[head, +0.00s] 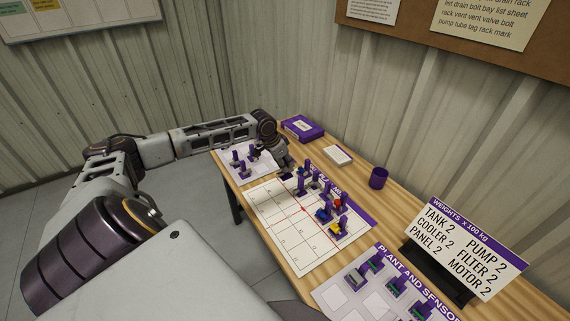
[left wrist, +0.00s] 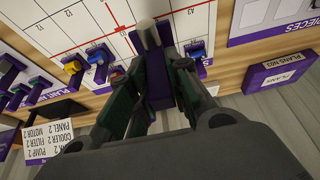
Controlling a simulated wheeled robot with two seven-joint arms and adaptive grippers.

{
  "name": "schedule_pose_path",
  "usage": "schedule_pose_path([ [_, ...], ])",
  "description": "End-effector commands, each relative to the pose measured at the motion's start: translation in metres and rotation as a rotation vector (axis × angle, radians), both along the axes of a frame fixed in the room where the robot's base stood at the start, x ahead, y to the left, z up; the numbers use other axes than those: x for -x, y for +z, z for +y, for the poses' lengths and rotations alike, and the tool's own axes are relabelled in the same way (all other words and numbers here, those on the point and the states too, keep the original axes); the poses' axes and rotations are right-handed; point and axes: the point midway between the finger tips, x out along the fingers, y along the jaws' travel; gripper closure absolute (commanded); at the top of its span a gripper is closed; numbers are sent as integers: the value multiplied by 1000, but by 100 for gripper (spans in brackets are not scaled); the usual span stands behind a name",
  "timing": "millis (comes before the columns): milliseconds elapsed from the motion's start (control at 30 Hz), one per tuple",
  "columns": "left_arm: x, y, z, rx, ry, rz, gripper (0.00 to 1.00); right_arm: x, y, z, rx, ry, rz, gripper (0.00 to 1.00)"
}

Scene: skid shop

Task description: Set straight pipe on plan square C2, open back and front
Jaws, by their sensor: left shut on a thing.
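The plan sheet (head: 283,238) is a white grid with red lines on the wooden table; it also shows in the left wrist view (left wrist: 52,25). My left gripper (head: 286,168) is over the far end of the sheet. In the left wrist view its fingers (left wrist: 156,85) are shut on a purple block (left wrist: 157,78) with a pale grey cylindrical part (left wrist: 149,34), likely the straight pipe. In the head view the gripper mostly hides this piece. I cannot tell which square is below it, or whether it touches the sheet. My right gripper is out of view.
Several purple-handled pieces (head: 323,214) stand along the sheet's right side. A pieces sheet (head: 229,157) lies beyond the gripper, a plant-and-sensor sheet (head: 331,289) nearer. A purple box (head: 302,129), white pad (head: 338,155), purple cup (head: 379,178) and weights sign (head: 465,245) line the wall side.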

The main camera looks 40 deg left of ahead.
Motion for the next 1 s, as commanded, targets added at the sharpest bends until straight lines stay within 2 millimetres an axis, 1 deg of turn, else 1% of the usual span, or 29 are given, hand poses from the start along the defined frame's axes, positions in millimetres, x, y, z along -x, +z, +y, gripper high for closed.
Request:
schedule_pose_path([
  [33,0,-4,0,0,0,-1,100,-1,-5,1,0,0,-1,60],
  [200,0,-13,0,0,0,0,100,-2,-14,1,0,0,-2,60],
  [600,0,-28,0,-1,-1,-1,100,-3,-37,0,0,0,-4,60],
  [800,0,-40,0,1,1,0,100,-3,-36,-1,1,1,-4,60],
  [1000,0,-48,0,-1,0,-1,100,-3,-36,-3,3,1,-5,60],
])
